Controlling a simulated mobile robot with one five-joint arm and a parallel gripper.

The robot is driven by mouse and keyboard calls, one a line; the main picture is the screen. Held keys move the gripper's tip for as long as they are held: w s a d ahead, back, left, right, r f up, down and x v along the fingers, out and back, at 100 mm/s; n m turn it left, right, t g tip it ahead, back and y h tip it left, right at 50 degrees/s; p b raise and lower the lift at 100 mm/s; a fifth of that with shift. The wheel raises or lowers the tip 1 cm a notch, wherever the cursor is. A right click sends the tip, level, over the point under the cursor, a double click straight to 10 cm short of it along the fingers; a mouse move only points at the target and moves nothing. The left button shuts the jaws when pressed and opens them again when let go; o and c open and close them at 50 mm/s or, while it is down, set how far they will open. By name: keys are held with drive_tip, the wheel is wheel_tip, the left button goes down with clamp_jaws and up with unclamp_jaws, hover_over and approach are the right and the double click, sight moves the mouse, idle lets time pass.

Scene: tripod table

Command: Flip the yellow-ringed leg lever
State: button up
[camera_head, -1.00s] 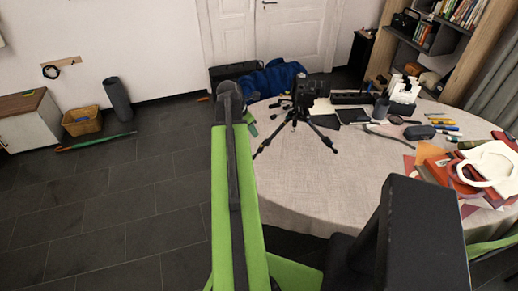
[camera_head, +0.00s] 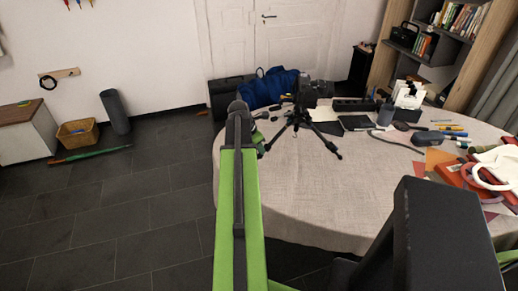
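A small black tripod (camera_head: 299,128) with a dark camera (camera_head: 315,92) on it stands upright with its legs spread, near the far left edge of the round table (camera_head: 310,205). The yellow-ringed leg lever is too small to make out from here. My green arm reaches forward, with its dark joint just left of the tripod. A small green part of my arm shows beside that joint, close to the nearest tripod leg; I cannot tell whether they touch. My gripper is hidden behind the arm, so its fingers do not show.
A blue bag (camera_head: 268,88) lies on the floor behind the table. The near part of the tabletop is bare. The floor at left is mostly clear.

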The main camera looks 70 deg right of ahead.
clamp_jaws()
drive_tip(key=shift+r, duration=0.15)
drive_tip(key=shift+d+r+t+y+p, duration=0.15)
drive_tip(key=shift+r+t+y+p, duration=0.2)
drive_tip(key=shift+t+y+p, duration=0.45)
drive_tip(key=shift+s+d+r+t+y+p, duration=0.2)
drive_tip(key=shift+t+y+p, duration=0.25)
drive_tip(key=shift+y, duration=0.4)
drive_tip(key=shift+s+a+r+t+y+p, duration=0.1)
drive_tip(key=shift+r+t+y+p, duration=0.25)
drive_tip(key=shift+y, duration=0.5)
drive_tip(key=shift+f, duration=0.1)
drive_tip(key=shift+o, duration=2.2)
unclamp_jaws()
